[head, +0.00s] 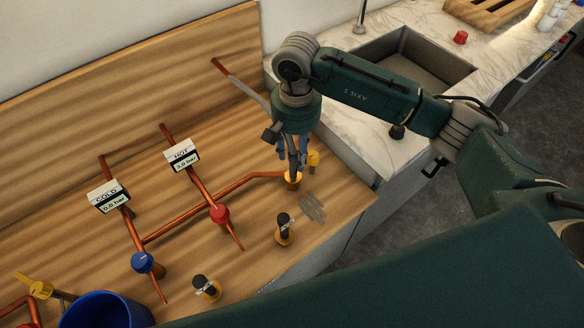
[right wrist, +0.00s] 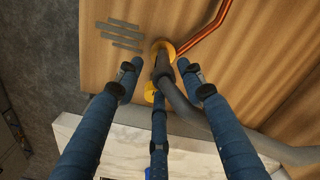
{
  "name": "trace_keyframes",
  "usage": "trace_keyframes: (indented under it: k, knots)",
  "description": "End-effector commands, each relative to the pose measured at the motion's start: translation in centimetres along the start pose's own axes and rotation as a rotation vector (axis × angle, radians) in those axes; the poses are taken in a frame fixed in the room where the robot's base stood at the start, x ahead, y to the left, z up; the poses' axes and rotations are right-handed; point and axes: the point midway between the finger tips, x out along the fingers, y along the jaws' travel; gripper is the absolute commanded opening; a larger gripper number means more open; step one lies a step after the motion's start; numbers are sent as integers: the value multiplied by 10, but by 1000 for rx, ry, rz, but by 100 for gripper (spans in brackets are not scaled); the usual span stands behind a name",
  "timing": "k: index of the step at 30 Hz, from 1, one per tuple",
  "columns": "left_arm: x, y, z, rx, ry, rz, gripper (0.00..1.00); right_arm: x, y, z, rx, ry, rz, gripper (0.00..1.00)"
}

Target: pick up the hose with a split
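A grey hose (head: 248,96) runs from the end of a copper pipe at the back of the wooden bench, behind my right gripper, to a yellow fitting (head: 293,178). In the right wrist view the hose (right wrist: 187,112) bends and ends at the yellow fitting (right wrist: 164,47). I cannot make out a split in it. My right gripper (head: 297,160) points down over this end, its blue fingers apart. In the right wrist view the fingers of the right gripper (right wrist: 157,74) stand around the hose with gaps at the sides. My left gripper is not in view.
Copper pipes carry a red valve (head: 220,213), a blue valve (head: 142,262) and two gauge signs. Two black-and-yellow fittings (head: 284,230) (head: 207,288) stand on the bench (head: 90,80). A blue bucket (head: 105,312) is at the lower left. A sink (head: 425,65) lies beyond my arm.

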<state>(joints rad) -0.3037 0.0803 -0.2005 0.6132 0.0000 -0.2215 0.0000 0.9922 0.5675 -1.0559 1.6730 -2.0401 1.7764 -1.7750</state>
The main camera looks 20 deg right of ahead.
Motion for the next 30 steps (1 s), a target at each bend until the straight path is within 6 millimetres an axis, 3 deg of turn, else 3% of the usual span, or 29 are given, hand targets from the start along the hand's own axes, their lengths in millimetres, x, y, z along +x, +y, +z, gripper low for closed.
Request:
trace_keyframes:
  k: [10, 14, 18, 26, 27, 30]
  knots:
    - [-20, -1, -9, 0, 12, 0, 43, 31, -3, 0, 2, -5, 1, 39]
    - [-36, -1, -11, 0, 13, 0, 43, 50, -7, -1, 2, -6, 1, 39]
    - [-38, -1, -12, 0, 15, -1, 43, 69, -7, -2, 1, -2, -1, 39]
    - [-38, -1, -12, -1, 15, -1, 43, 75, -7, -3, 0, 0, -2, 39]
    - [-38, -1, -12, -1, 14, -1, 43, 75, -7, -3, 0, 0, -2, 37]
    - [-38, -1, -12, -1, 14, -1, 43, 75, -7, -3, 0, 0, -2, 17]
